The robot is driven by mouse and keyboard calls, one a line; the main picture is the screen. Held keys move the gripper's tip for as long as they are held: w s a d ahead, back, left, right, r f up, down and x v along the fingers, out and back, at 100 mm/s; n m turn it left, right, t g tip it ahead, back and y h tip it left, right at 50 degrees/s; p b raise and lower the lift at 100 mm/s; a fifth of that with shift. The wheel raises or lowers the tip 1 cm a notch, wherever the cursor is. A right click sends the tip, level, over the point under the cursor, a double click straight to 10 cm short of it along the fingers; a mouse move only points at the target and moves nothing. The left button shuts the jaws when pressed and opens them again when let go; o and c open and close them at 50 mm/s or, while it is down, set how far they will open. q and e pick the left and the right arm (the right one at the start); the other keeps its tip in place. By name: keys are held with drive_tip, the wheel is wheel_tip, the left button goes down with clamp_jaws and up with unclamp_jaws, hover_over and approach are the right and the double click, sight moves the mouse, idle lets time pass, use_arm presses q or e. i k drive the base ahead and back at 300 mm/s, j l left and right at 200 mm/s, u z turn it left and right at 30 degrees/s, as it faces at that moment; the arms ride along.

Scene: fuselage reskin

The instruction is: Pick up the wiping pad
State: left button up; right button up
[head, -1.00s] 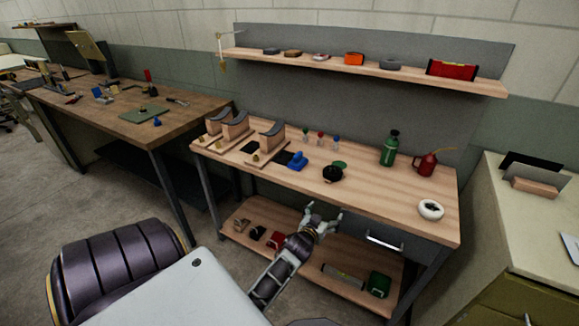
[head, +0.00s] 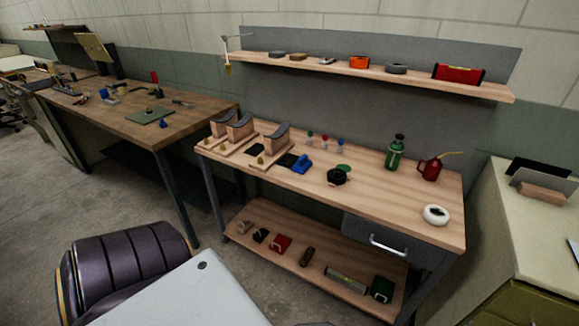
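I cannot tell for certain which thing is the wiping pad. On the light wooden workbench (head: 390,215) lie a flat green round piece (head: 344,168), a blue block-like tool (head: 302,164) and a white round piece with a dark centre (head: 435,215) near the right end. Dark flat pieces (head: 286,160) lie beside the curved wooden forms (head: 275,141). Neither of my grippers is in view.
A black round object (head: 337,177), a green bottle (head: 395,152) and a red oil can (head: 431,169) stand on the bench. The lower shelf (head: 330,262) holds several small items. A cream cabinet (head: 525,225) stands close on the right. The bench's front middle is clear.

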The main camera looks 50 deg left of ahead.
sight(303, 164)
drive_tip(key=u, duration=1.4)
